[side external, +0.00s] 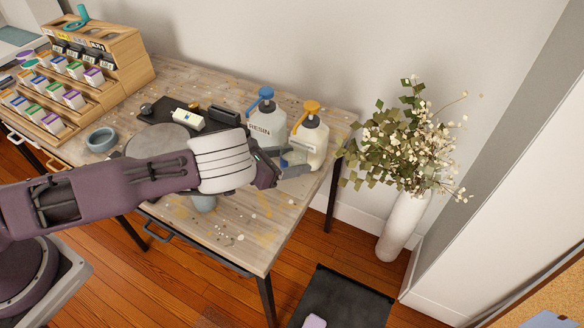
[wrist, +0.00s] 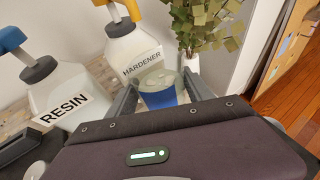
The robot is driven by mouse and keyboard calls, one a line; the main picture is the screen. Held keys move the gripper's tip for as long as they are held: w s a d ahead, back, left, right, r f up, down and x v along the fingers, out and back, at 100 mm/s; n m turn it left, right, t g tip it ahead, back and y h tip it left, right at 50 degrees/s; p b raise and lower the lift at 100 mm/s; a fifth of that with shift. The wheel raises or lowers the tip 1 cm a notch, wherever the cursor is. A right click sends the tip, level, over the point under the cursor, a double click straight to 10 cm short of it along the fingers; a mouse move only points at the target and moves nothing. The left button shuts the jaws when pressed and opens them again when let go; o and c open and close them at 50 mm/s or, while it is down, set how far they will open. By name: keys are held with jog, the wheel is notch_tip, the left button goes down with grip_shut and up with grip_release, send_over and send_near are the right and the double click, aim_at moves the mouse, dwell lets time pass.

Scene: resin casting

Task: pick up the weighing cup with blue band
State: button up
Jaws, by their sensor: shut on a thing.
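The weighing cup with blue band (wrist: 160,97) is a pale, see-through cup, seen in the wrist view between the two grey fingers of my gripper (wrist: 161,91). My gripper is shut on it, one finger on each side. In the side view my gripper (side external: 284,160) is at the right part of the table, in front of the hardener bottle. The cup is hard to make out there, and I cannot tell whether its base touches the table.
The resin bottle (side external: 267,124) with a blue pump and the hardener bottle (side external: 311,138) with an orange pump stand close behind my gripper. A grey-blue cup (side external: 204,203) sits below my arm. A wooden rack (side external: 97,66) stands at left. The front right tabletop (side external: 262,222) is clear.

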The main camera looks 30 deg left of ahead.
notch_tip(320, 180, up, 2)
jog(key=s+d, duration=0.3)
jog(key=s, duration=0.6)
jog(key=s+d, duration=0.2)
jog(key=s, duration=0.7)
jog(key=shift+s+d, duration=0.35)
jog(key=shift+d, duration=0.05)
jog(key=shift+f, duration=0.1)
dwell(0.6)
